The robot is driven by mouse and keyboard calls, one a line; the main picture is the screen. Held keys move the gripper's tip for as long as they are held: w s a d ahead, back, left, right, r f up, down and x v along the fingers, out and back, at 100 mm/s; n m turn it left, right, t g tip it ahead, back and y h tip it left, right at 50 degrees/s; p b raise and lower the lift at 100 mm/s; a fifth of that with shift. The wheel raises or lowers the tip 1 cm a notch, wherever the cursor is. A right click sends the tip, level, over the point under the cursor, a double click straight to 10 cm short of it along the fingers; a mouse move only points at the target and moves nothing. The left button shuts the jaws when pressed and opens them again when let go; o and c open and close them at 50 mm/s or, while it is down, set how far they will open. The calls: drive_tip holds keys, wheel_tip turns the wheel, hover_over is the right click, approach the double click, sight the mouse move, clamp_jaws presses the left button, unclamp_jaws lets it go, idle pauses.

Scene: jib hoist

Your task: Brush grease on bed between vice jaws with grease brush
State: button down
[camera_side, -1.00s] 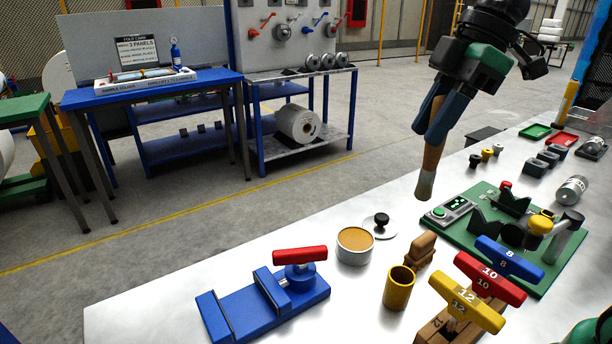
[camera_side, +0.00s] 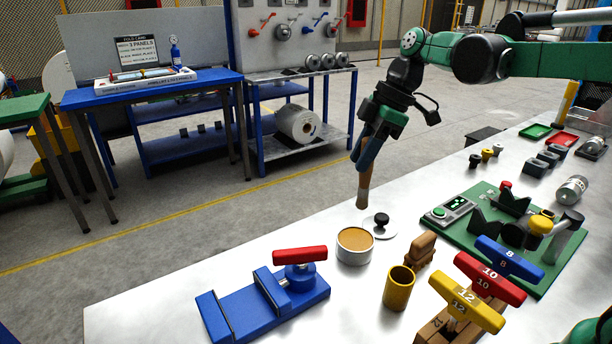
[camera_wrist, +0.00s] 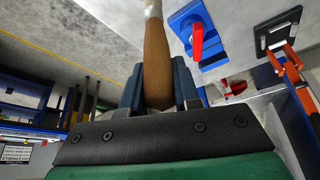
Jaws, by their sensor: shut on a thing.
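The grease brush (camera_side: 364,188) has a brown wooden handle and a pale bristle end, and points down. My gripper (camera_side: 362,160) is shut on its handle, above and behind the grease tin. The brush handle also shows between the fingers in the wrist view (camera_wrist: 156,65). The open tin of tan grease (camera_side: 355,246) stands on the bench, its round lid (camera_side: 384,230) with a black knob lying beside it. The blue vice (camera_side: 262,305) with a red handle (camera_side: 300,255) sits at the front left, its jaws apart with the bed between them. It also shows in the wrist view (camera_wrist: 198,30).
A yellow cup (camera_side: 398,290) and a brown wooden block (camera_side: 421,250) stand right of the tin. Numbered T-handles (camera_side: 480,283) stand in a wooden rack. A green board (camera_side: 490,235) with fixtures lies further right.

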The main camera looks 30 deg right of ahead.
sight(362, 186)
wheel_tip(362, 186, down, 7)
drive_tip(key=shift+w, duration=0.3)
drive_tip(key=shift+f, duration=0.45)
idle(2.2)
drive_tip(key=shift+r, duration=3.55)
